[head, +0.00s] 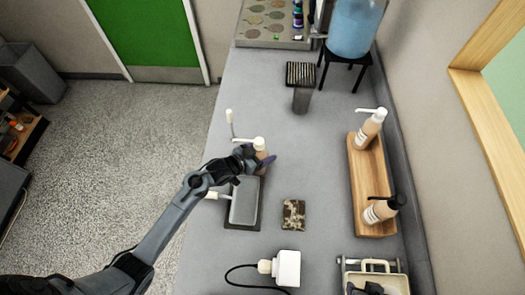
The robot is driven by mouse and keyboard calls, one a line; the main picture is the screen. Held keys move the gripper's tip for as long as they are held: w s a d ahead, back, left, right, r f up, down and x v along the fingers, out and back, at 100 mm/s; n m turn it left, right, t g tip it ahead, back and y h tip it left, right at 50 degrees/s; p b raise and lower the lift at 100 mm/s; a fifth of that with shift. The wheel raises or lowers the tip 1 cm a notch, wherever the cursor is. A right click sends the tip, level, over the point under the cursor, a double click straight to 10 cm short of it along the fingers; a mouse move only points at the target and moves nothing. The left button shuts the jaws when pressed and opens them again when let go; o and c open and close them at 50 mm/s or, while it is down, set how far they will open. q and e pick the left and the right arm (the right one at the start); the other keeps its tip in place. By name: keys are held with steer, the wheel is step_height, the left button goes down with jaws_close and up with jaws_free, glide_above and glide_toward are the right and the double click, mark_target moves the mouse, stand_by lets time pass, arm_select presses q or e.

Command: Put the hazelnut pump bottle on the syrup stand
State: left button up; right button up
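A tan pump bottle (261,154) with a white pump top is at the left part of the counter, behind the grey flat plate. My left gripper (257,162) is at this bottle, with a finger across its body. I cannot tell whether it is closed on the bottle or only around it. The label is hidden, so I cannot read whether it is hazelnut. The wooden syrup stand (365,178) is at the right, with a white-topped bottle (369,130) at its far end and a black-topped bottle (383,209) at its near end. My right gripper is not recognisable in view.
The grey plate (243,203) with a white handle, a patterned block (293,215) and a white corded device (287,268) are nearby. A cream toaster (380,280) is at bottom right. The stand's middle and the counter left of it look clear.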

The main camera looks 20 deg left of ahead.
arm_select(q)
steer(key=shift+o, duration=1.4)
steer(key=shift+s+r, duration=0.1)
steer(key=shift+r, duration=0.1)
steer(key=v, duration=1.2)
steer(key=s+d+n+g+y, duration=0.2)
steer(key=s+g+y, duration=0.3)
steer(key=s, duration=1.4)
steer(key=n+g, duration=0.1)
steer(key=g, duration=0.2)
steer(key=shift+s+r+g, duration=0.3)
steer(key=shift+r, duration=0.05)
steer(key=shift+d, duration=0.1)
